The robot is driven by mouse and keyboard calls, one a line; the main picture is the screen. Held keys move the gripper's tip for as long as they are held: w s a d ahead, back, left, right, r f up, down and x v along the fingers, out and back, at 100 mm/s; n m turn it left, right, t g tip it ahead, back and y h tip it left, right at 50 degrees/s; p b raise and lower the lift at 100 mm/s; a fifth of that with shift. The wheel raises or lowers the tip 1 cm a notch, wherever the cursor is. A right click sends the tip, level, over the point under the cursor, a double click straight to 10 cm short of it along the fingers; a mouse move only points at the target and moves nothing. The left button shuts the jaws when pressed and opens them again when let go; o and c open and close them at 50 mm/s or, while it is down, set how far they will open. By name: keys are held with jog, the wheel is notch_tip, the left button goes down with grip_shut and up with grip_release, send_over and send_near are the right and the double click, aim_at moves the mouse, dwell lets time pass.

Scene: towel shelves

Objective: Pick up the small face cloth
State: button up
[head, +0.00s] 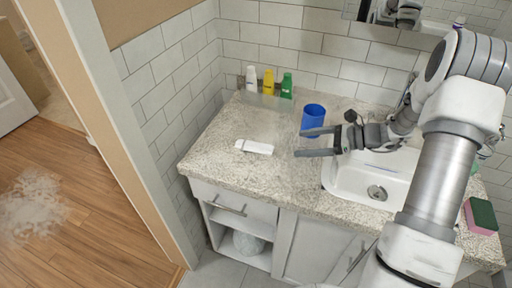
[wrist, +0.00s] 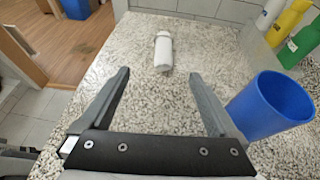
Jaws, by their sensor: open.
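I see nothing that is clearly a small face cloth. A small white item (head: 255,147) lies on the speckled counter (head: 228,125), left of my gripper (head: 299,143). In the wrist view this white item (wrist: 163,52) looks like a small bottle on its side, beyond the fingertips and between their lines. My gripper (wrist: 160,76) is open and empty above the counter, apart from the item. A pale rounded thing (head: 248,243) sits in the open shelf under the counter; I cannot tell whether it is cloth.
A blue cup (head: 313,117) stands close beside my gripper; in the wrist view the cup (wrist: 268,106) is right of the right finger. White (head: 251,78), yellow (head: 268,82) and green (head: 287,86) bottles stand at the back. A sink (head: 345,184) and a sponge (head: 481,216) are to the right.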

send_near(260, 146)
jog(key=x, duration=0.4)
jog(key=shift+s+a+b, duration=0.3)
jog(key=shift+a, duration=0.15)
jog(key=shift+w+d+f+x, duration=0.1)
jog(key=shift+w+x, duration=0.05)
jog(key=shift+x, duration=0.8)
jog(key=shift+w+d+f+x, duration=0.1)
jog(key=shift+x, duration=0.85)
jog(key=shift+w+d+f+x, duration=0.1)
jog(key=shift+w+x, duration=0.05)
jog(key=shift+x, duration=0.8)
jog(key=shift+a+r, duration=0.1)
jog(key=c, duration=1.4)
jog(key=shift+c, duration=0.2)
jog(key=shift+r, duration=0.1)
